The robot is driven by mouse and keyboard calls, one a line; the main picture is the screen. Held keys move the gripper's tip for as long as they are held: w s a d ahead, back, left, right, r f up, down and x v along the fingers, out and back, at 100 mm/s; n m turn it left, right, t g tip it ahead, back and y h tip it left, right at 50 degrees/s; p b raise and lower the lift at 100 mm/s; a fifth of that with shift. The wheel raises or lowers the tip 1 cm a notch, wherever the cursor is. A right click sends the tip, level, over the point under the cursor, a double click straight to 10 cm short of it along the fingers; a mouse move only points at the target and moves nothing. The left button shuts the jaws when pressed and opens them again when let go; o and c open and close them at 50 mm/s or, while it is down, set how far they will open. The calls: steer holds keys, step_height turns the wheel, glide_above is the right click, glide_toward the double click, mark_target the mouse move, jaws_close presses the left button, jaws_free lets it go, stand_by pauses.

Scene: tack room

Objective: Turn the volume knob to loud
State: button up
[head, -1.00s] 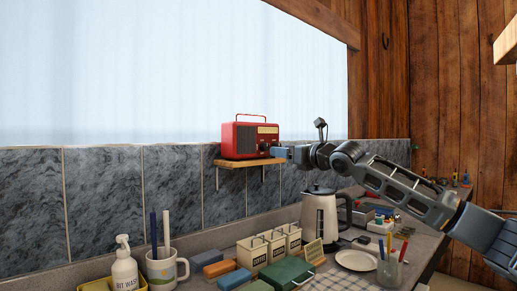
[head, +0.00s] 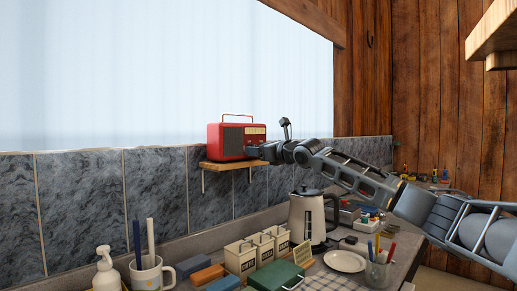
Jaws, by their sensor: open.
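A red radio (head: 226,139) with a dark speaker grille, a pale dial panel and a top handle stands on a small wooden wall shelf (head: 228,165). The volume knob is too small to make out and is hidden around my gripper. My gripper (head: 254,151) is at the lower right of the radio's front, close against it. Its jaws are open, but their tips are small and I cannot tell whether they touch the knob. My arm reaches in from the right above the counter.
Below the shelf a counter holds a cream kettle (head: 307,217), lidded canisters (head: 240,258), a green box (head: 277,276), a plate (head: 345,261), a cup of pens (head: 378,272), a white mug (head: 152,275) and a pump bottle (head: 106,271). A wooden beam (head: 492,35) juts in at upper right.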

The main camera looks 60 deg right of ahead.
jaws_close()
stand_by(0.5)
